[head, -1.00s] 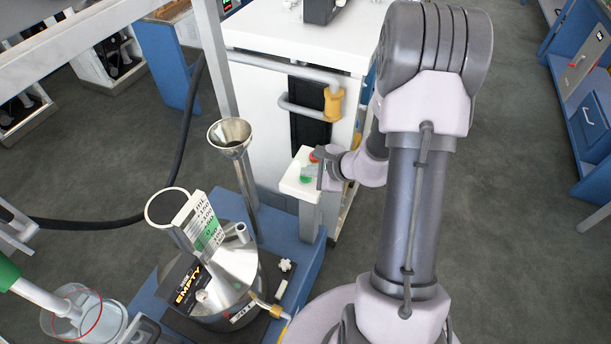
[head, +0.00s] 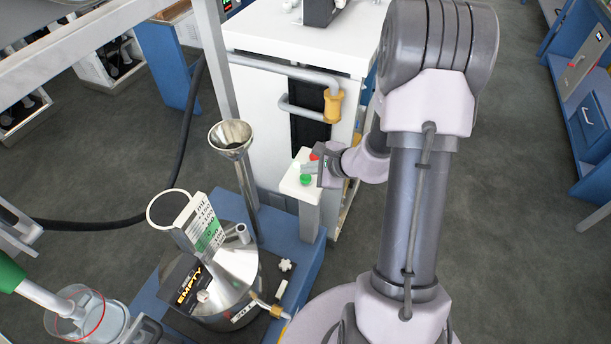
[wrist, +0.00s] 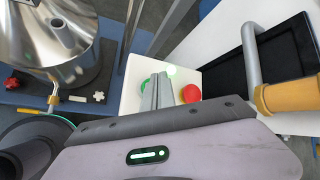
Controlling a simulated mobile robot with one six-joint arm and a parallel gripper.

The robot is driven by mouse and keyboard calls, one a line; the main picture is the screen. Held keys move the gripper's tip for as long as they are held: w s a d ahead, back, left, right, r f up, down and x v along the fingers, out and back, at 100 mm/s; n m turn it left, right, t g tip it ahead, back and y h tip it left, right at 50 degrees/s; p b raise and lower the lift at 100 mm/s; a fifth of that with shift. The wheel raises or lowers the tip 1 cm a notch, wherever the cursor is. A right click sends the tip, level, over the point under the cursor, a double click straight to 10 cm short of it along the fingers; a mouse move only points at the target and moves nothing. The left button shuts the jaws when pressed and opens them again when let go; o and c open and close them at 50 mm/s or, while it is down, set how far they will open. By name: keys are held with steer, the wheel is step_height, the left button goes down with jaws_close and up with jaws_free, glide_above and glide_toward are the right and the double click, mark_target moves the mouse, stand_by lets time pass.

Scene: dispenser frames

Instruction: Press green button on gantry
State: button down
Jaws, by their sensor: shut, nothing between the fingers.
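The green button (head: 306,180) sits on top of a white button box on a post (head: 291,183), with the red button (head: 314,157) behind it. My gripper (head: 308,168) comes in from the right over the box, its fingers shut and empty. In the wrist view the closed fingers (wrist: 162,90) point at the box top between the green button (wrist: 146,87) on their left and the red button (wrist: 190,93) on their right. The fingers hide the right part of the green button there. I cannot tell whether the fingertips touch the box.
A steel funnel (head: 230,134) and a steel vessel with an "EMPTY" sign (head: 190,285) stand left of the box on a blue base (head: 303,262). A white cabinet with a grey handle and yellow fittings (head: 334,105) stands behind. Grey floor is clear at right.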

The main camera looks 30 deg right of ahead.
mark_target(308, 178)
steer(key=shift+r+p, duration=1.5)
steer(key=shift+r, duration=1)
